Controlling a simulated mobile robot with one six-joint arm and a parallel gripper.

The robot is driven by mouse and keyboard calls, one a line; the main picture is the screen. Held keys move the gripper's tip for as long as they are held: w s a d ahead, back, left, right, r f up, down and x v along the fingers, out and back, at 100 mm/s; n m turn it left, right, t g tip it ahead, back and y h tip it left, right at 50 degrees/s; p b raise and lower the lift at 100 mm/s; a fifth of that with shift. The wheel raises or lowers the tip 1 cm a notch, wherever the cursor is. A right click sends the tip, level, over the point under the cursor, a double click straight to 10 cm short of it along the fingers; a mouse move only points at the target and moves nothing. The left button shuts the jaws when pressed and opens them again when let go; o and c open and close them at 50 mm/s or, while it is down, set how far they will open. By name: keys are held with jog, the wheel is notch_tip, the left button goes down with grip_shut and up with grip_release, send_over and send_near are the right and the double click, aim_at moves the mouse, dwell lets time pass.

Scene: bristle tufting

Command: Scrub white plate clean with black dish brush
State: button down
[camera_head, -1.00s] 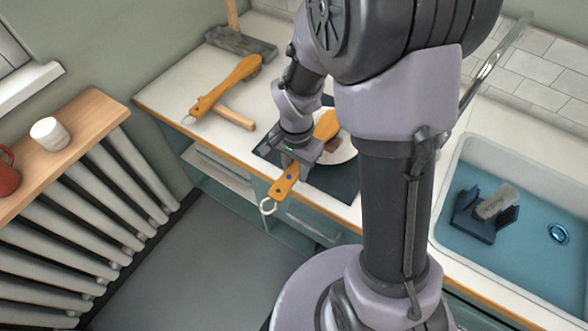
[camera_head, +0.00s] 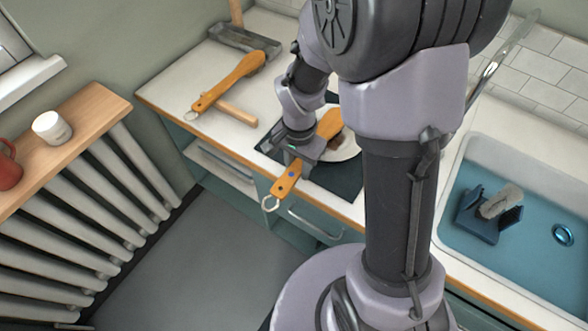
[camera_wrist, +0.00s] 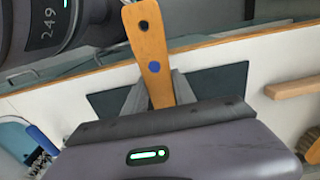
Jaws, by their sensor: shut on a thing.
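My gripper (camera_head: 303,150) is shut on a wooden-handled brush (camera_head: 288,178), not a black one. Its orange-brown handle has a blue dot, and a pale ring at its end hangs past the counter's front edge. In the wrist view the handle (camera_wrist: 152,60) stands between the fingers (camera_wrist: 158,92). The brush's wide wooden end (camera_head: 331,121) and a dark patch, perhaps bristles, are over the white plate (camera_head: 348,152). The plate lies on a dark mat (camera_head: 345,183), partly hidden by my arm. Contact between brush and plate cannot be told.
Another wooden-handled brush (camera_head: 230,82) and a grey-headed tool (camera_head: 243,38) lie on the counter's left end. The sink (camera_head: 470,240) at right holds a dark blue holder (camera_head: 483,222) with a grey item. A white cup (camera_head: 52,127) and red mug (camera_head: 8,168) stand on the left shelf.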

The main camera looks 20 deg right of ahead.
jog(key=shift+s, duration=0.1)
jog(key=shift+s+a+f+b, duration=0.1)
jog(key=shift+s+a+b, duration=0.25)
jog(key=shift+s+a, duration=0.55)
jog(key=shift+w+a, duration=0.1)
jog(key=shift+w, duration=0.1)
jog(key=shift+w, duration=0.1)
jog(key=shift+w+d+p, duration=0.4)
jog(key=shift+w+d, duration=0.35)
jog(key=shift+w, duration=0.25)
jog(key=shift+a, duration=0.1)
jog(key=shift+s+a+b, duration=0.4)
jog(key=shift+s+a, duration=0.4)
jog(key=shift+a, duration=0.05)
jog(key=shift+w+d, duration=0.1)
